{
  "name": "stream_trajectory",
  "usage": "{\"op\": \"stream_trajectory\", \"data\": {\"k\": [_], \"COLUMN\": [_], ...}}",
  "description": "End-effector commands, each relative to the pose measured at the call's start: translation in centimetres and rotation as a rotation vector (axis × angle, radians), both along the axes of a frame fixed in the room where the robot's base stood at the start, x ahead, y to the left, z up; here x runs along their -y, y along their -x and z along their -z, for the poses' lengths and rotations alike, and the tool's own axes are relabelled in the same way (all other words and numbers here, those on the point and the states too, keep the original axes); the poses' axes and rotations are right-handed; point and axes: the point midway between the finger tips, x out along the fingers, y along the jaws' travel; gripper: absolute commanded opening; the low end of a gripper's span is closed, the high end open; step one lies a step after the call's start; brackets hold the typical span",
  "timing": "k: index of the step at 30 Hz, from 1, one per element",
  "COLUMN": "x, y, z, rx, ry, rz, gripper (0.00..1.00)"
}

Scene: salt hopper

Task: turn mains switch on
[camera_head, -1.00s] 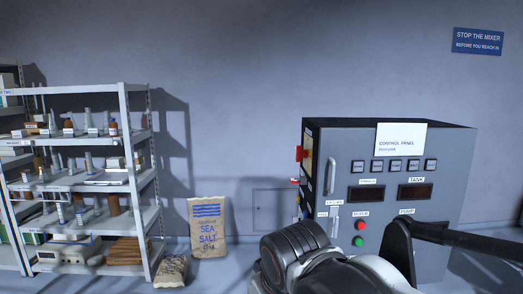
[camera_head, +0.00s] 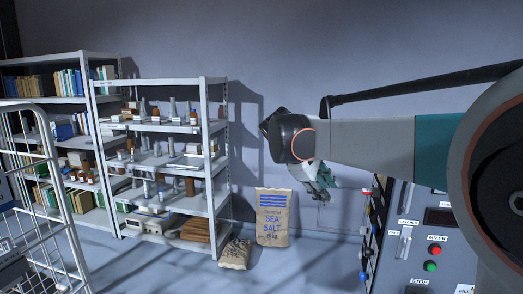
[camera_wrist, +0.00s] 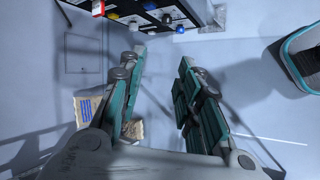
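The grey control cabinet (camera_head: 399,272) stands at the lower right of the head view, largely hidden behind my arm. Its narrow left side carries coloured controls (camera_head: 365,230), seen edge-on. In the wrist view, a red knob (camera_wrist: 112,16), a blue knob (camera_wrist: 166,18) and other small controls show along the cabinet's side at the top. I cannot tell for certain which is the mains switch. My gripper (camera_wrist: 161,60) is open and empty, its teal fingers spread apart below these controls in the picture. In the head view, my gripper (camera_head: 323,187) hangs left of the cabinet, apart from it.
A paper sea salt sack (camera_head: 272,218) stands against the wall, with a smaller sack (camera_head: 235,253) beside it. Loaded shelves (camera_head: 205,140) fill the left, and a wire cart (camera_head: 50,180) stands at the near left.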

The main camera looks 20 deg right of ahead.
Motion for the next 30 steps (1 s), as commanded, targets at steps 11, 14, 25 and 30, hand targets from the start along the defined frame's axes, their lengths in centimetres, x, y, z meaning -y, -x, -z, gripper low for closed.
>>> {"op": "stream_trajectory", "data": {"k": [11, 14, 25, 30], "x": [6.6, 8.1, 12.3, 13.5], "y": [-9.0, -11.0, -16.1, -17.3], "z": [-3.9, -4.4, -4.4, -3.6], "rx": [-0.324, -0.413, -0.745, -0.896], "ry": [0.260, 0.317, 0.490, 0.545], "rz": [-0.035, -0.033, 0.018, 0.064], "gripper": [0.32, 0.32, 0.32, 0.32]}}
